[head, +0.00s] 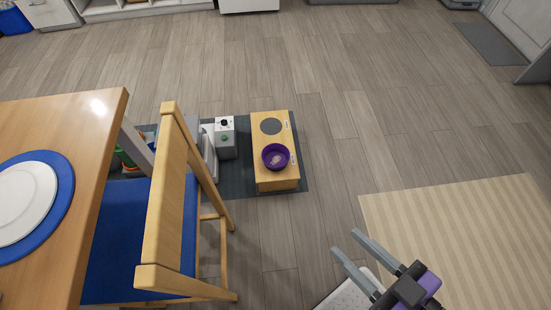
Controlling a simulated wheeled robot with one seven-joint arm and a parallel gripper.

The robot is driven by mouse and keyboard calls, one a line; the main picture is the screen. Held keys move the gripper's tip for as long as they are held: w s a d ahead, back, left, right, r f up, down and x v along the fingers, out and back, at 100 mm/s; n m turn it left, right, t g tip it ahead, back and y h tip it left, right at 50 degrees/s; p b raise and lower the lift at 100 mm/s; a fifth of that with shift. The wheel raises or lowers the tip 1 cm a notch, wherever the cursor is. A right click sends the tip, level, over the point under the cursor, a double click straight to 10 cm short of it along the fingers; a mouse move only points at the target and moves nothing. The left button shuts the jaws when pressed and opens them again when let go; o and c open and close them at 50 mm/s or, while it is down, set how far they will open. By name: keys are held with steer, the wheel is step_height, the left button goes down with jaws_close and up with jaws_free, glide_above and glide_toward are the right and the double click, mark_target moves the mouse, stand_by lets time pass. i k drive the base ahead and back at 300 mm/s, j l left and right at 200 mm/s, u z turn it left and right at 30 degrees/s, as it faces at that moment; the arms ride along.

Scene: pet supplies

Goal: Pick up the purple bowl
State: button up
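The purple bowl (268,158) stands upright on a low wooden stand (264,183), at the stand's near end. Something small and pale lies inside the bowl; I cannot tell what it is. A dark round spot (271,126) is in the stand's top behind the bowl. My gripper (347,243) is at the lower right, well apart from the bowl and nearer to me. Its two grey fingers are spread apart with nothing visible between them.
A wooden chair (163,210) with a blue seat and a table (85,125) fill the left side. A white-and-grey device (225,138) stands left of the stand on a dark mat (242,187). Floor is clear right of the stand, up to a striped rug (460,230).

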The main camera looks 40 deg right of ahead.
mark_target(276, 156)
steer(key=i+l+u, duration=0.3)
steer(key=l, duration=0.35)
steer(key=i+l+u, duration=0.15)
steer(key=l, duration=0.25)
steer(key=i+l+u, duration=0.2)
steer(key=l, duration=0.2)
steer(key=i+l+u, duration=0.15)
steer(key=l, duration=0.25)
steer(key=i+l+u, duration=0.15)
steer(key=l, duration=0.25)
steer(key=k+l+z, duration=0.1)
steer(key=k+z, duration=0.15)
steer(key=k, duration=0.35)
steer(key=k+l+z, duration=0.2)
steer(key=k, duration=0.35)
